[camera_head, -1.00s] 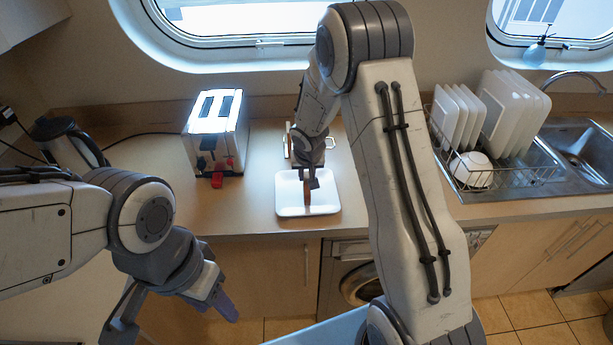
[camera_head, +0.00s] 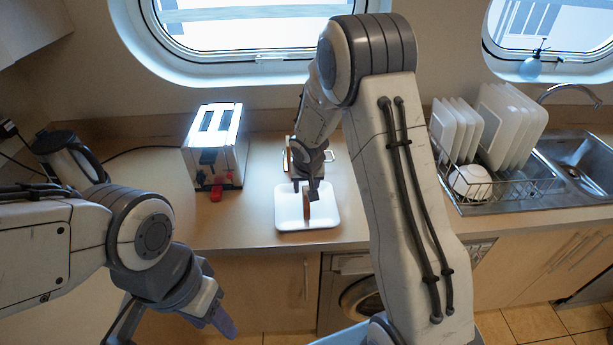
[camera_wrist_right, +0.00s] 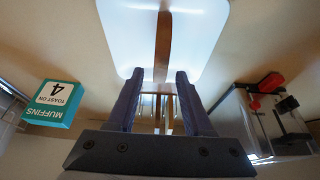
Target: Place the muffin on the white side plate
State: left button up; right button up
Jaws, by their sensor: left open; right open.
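The white side plate (camera_head: 326,221) lies on the counter, and it fills the top of the right wrist view (camera_wrist_right: 206,32). The muffin (camera_head: 306,208) appears as a thin brown slice standing on edge on the plate. In the right wrist view the muffin (camera_wrist_right: 163,42) is seen edge-on, just beyond my fingertips. My right gripper (camera_head: 306,187) is over the back of the plate, and its fingers (camera_wrist_right: 157,78) are apart with a gap to either side of the muffin. My left gripper (camera_head: 172,333) is open and empty, low in front of the counter, and partly cut off.
A toaster (camera_head: 216,150) with a red lever stands left of the plate. A teal card (camera_wrist_right: 55,103) reads "MUFFINS TOAST ON 4". A kettle (camera_head: 68,158) is far left; a dish rack (camera_head: 510,190) and sink are right.

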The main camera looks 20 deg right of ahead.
jog(key=b+v, duration=0.1)
jog(key=v, duration=1)
jog(key=s+a+r+n+g+y, duration=0.25)
jog(key=s+a+n, duration=0.25)
jog(key=s+a, duration=0.9)
jog(key=s+a+f+n+g+b, duration=0.1)
jog(key=s+n, duration=0.1)
jog(key=s, duration=0.6)
jog(key=s+a+f+n+b, duration=0.1)
jog(key=s+n+b, duration=0.1)
jog(key=s, duration=0.6)
jog(key=shift+s+f+n+g, duration=0.35)
jog(key=shift+s+f+n, duration=0.05)
jog(key=shift+n, duration=0.3)
